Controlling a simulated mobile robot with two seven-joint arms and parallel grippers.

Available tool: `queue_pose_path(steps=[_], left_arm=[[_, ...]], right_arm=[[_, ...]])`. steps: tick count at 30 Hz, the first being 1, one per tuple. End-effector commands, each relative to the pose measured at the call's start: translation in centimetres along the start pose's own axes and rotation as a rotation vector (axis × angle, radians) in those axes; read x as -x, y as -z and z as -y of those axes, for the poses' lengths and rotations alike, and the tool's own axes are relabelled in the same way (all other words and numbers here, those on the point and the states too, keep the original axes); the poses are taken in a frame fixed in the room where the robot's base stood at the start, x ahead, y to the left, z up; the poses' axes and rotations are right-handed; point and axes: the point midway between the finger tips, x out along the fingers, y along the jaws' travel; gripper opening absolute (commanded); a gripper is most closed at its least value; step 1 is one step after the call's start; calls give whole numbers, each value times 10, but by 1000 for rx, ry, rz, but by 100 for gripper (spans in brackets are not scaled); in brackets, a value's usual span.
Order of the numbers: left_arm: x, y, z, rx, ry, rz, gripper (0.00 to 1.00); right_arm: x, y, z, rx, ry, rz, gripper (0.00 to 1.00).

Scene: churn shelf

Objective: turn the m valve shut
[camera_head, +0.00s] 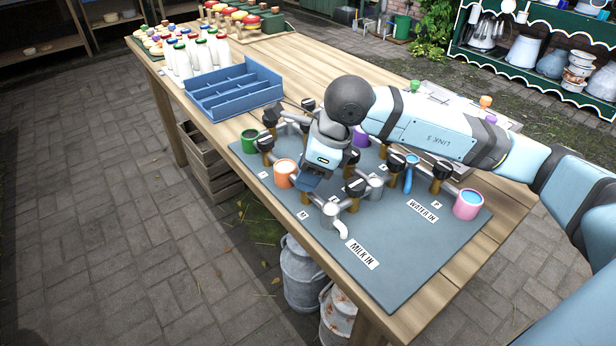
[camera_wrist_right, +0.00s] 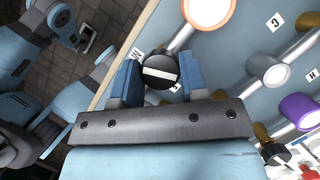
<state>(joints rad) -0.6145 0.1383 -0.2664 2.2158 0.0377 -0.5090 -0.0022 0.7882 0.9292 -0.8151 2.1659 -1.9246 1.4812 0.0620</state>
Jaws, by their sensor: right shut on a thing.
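The m valve (camera_wrist_right: 160,68) is a black round knob with a white bar across its top. In the right wrist view it sits between the two blue fingers of my right gripper (camera_wrist_right: 157,80), which is shut on it. The white bar runs from one finger towards the other. The M label (camera_wrist_right: 136,54) is partly hidden behind the left finger. In the head view my right gripper (camera_head: 309,181) points down at the board beside the M label (camera_head: 303,215) and hides the knob.
The grey-blue board (camera_head: 400,265) carries other black-knobbed valves, pipes and coloured cups, close around my gripper. An orange cup (camera_head: 285,180) and the milk-in funnel (camera_head: 331,212) stand nearest. A blue divided tray (camera_head: 233,95) and bottles (camera_head: 200,55) are farther left on the wooden table.

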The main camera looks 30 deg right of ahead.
Motion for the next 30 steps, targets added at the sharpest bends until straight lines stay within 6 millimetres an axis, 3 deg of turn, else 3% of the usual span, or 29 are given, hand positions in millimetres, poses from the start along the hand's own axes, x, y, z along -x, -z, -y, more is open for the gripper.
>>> queue_pose_path(steps=[15,30], left_arm=[[-2,2,-1,11,-13,-38,43],[-2,1,-2,13,-18,-42,43]], right_arm=[[-1,0,-2,-328,137,0,16],[0,0,-1,-401,166,-1,16]])
